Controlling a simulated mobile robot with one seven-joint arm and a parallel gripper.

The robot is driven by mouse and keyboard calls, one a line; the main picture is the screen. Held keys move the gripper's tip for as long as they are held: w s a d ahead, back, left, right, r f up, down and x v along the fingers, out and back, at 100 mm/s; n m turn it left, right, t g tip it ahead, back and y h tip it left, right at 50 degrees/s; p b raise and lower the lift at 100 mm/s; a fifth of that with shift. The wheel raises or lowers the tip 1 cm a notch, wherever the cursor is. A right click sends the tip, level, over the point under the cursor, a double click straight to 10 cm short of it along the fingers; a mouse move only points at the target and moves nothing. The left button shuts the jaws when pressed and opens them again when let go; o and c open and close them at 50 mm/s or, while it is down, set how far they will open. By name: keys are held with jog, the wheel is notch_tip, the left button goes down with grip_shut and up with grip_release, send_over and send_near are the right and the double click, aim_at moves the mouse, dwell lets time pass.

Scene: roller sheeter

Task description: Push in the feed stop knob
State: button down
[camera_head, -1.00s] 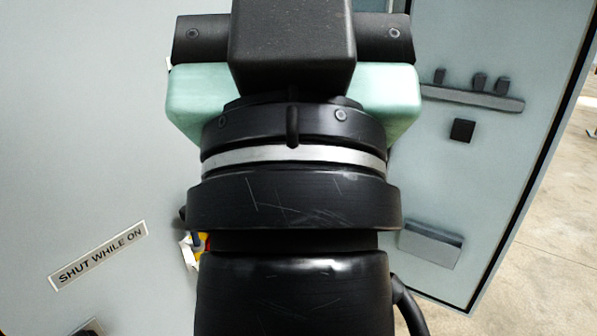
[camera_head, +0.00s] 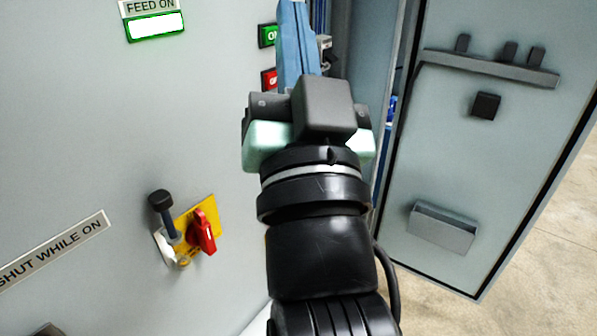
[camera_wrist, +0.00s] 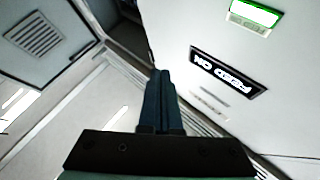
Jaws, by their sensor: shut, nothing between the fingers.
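No knob labelled feed stop can be made out in either view. My gripper (camera_head: 293,8) points up the picture in the head view, its long blue fingers together and empty, in front of the cabinet's right edge. The wrist view also shows the shut fingers (camera_wrist: 160,76), with nothing at their tips. A lit white lamp in a green frame (camera_head: 155,26) sits under a FEED ON label (camera_head: 150,6); the lamp (camera_wrist: 254,15) and label (camera_wrist: 228,72) appear inverted in the wrist view. My fingers and wrist hide part of the panel edge.
A green button (camera_head: 267,35) and a red button (camera_head: 269,79) are close left of my fingers. A red rotary handle (camera_head: 203,232) on a yellow plate and a black-capped rod (camera_head: 161,202) project at lower left. An open door (camera_head: 480,160) stands right.

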jog(key=w+d+f+m+g+b, duration=0.1)
jog(key=w+f+m+g+b, duration=0.15)
jog(key=f, duration=0.85)
jog(key=w+f+m+g+b, duration=0.1)
jog(key=w+f+m+b, duration=0.15)
jog(key=f, duration=0.95)
jog(key=s+d+f+m+g+b, duration=0.1)
jog(key=f+m, duration=0.3)
jog(key=f, duration=0.8)
jog(key=s+d+f+m+g+b, duration=0.1)
jog(key=f+m, duration=0.4)
jog(key=f, duration=0.8)
jog(key=shift+d+f+m+g+b, duration=0.3)
jog(key=shift+d+g+b, duration=0.25)
jog(key=shift+d+b, duration=0.35)
jog(key=shift+a, duration=0.1)
jog(key=w+a+p, duration=0.1)
jog(key=w+a, duration=0.4)
jog(key=w, duration=0.7)
jog(key=shift+w, duration=0.15)
